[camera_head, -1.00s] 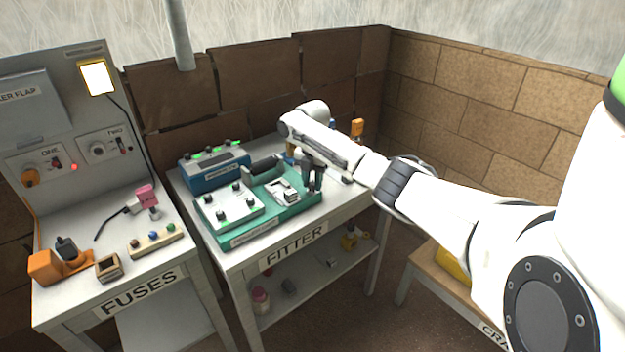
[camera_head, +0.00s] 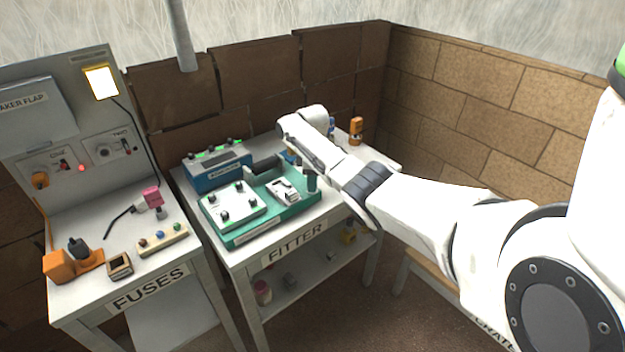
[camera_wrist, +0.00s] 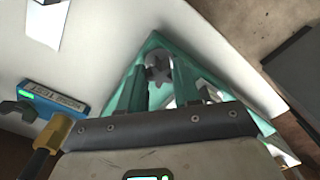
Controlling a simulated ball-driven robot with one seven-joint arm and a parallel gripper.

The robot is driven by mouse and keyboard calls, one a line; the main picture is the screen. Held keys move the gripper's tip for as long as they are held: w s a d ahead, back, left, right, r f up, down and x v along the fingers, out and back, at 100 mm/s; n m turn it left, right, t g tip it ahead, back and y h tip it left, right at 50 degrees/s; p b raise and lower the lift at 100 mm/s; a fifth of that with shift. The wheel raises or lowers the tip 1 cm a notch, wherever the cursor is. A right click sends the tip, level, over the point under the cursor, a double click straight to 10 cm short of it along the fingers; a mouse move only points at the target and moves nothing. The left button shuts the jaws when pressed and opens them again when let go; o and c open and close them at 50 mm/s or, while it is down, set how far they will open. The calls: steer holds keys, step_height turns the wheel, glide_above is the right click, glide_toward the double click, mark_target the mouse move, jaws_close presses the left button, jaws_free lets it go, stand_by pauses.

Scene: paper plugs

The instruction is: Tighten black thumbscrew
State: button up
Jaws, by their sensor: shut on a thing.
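The black thumbscrew (camera_wrist: 158,66) shows in the wrist view as a dark star-shaped knob near a corner of the green fixture (camera_wrist: 215,68). My gripper (camera_wrist: 161,78) has its two fingers on either side of the knob and is shut on it. In the head view the green fixture (camera_head: 262,232) lies on the table marked FITTER. My gripper (camera_head: 311,182) is at its right end, mostly hidden by my arm, and the thumbscrew cannot be made out there.
A white plate (camera_head: 235,203) with several black knobs sits on the fixture, beside a small white clamp-like part (camera_head: 284,190). A blue box (camera_head: 215,170) stands behind, and an orange item (camera_head: 356,131) at the back right. The FUSES table (camera_head: 95,301) is at left.

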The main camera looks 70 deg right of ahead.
steer(key=m, duration=0.4)
steer(key=shift+p, duration=0.3)
steer(key=m, duration=0.3)
steer(key=shift+m, duration=0.4)
steer(key=o, duration=1)
steer(key=shift+r, duration=0.15)
steer(key=shift+r+p, duration=1)
steer(key=shift+p, duration=0.15)
steer(key=shift+r, duration=0.85)
